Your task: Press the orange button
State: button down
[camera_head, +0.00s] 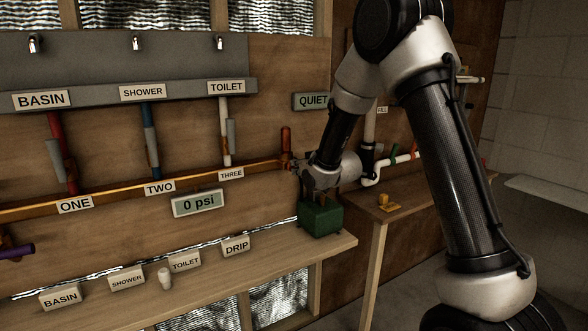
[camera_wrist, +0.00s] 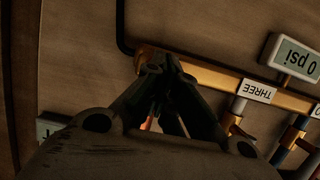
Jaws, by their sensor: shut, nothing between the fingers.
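I cannot make out a clear orange button in either view. A small orange-yellow piece (camera_head: 388,201) lies on the side table at the right in the head view; I cannot tell whether it is a button. My gripper (camera_head: 297,169) is shut and empty, above the green box (camera_head: 320,219) and by the right end of the copper pipe (camera_head: 262,167). In the wrist view, my gripper (camera_wrist: 160,65) has its fingertips together, overlapping the end of the copper pipe (camera_wrist: 211,77). I cannot tell whether they touch it. A small patch behind the fingers is mostly hidden.
A gauge reading 0 psi (camera_head: 198,203) hangs below the pipe. Label blocks such as DRIP (camera_head: 236,246) and a small white cylinder (camera_head: 165,279) stand on the wooden shelf (camera_head: 215,279). A QUIET sign (camera_head: 312,101) is on the wall. White piping (camera_head: 388,169) runs behind the side table.

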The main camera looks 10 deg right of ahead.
jog(key=shift+s, duration=0.1)
jog(key=shift+s+d, duration=0.3)
jog(key=shift+s, duration=0.65)
jog(key=shift+s+d, duration=0.35)
jog(key=shift+s, duration=0.55)
jog(key=shift+s+d, duration=0.3)
jog(key=shift+s, duration=0.65)
